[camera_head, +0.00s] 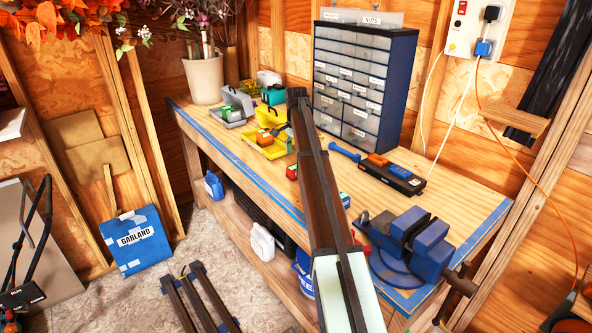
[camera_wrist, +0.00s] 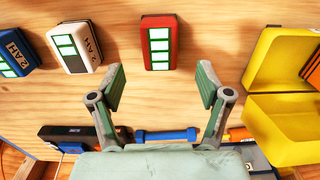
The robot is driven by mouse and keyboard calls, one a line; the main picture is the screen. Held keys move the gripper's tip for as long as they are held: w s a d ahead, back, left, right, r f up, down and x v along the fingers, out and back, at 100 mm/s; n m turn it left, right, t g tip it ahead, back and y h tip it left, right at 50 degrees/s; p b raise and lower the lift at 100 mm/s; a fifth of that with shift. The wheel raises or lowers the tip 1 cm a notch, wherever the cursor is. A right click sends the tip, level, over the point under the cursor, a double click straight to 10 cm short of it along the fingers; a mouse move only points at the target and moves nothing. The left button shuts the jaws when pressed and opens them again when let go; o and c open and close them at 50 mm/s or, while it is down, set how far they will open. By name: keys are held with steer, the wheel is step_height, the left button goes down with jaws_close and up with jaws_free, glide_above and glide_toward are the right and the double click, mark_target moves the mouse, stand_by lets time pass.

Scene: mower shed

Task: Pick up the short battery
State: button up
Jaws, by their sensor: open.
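Each shows green cells. I cannot tell for sure which is the short one. In the head view, the red pack (camera_head: 292,172) and blue pack (camera_head: 345,199) show beside my arm, which hides the white one. My gripper (camera_wrist: 161,78) is open and empty; the red pack appears ahead of the gap between its fingers, apart from them.
A yellow open case (camera_wrist: 283,68) stands right of the gripper, also in the head view (camera_head: 262,147). A blue-handled tool (camera_head: 345,152), a black tool with orange (camera_head: 393,175), a drawer cabinet (camera_head: 360,85) and a blue vise (camera_head: 412,240) occupy the bench (camera_head: 455,200).

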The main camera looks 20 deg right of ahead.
steer(key=shift+f+p, duration=1.45)
steer(key=shift+f, duration=2.25)
steer(key=c, duration=1.4)
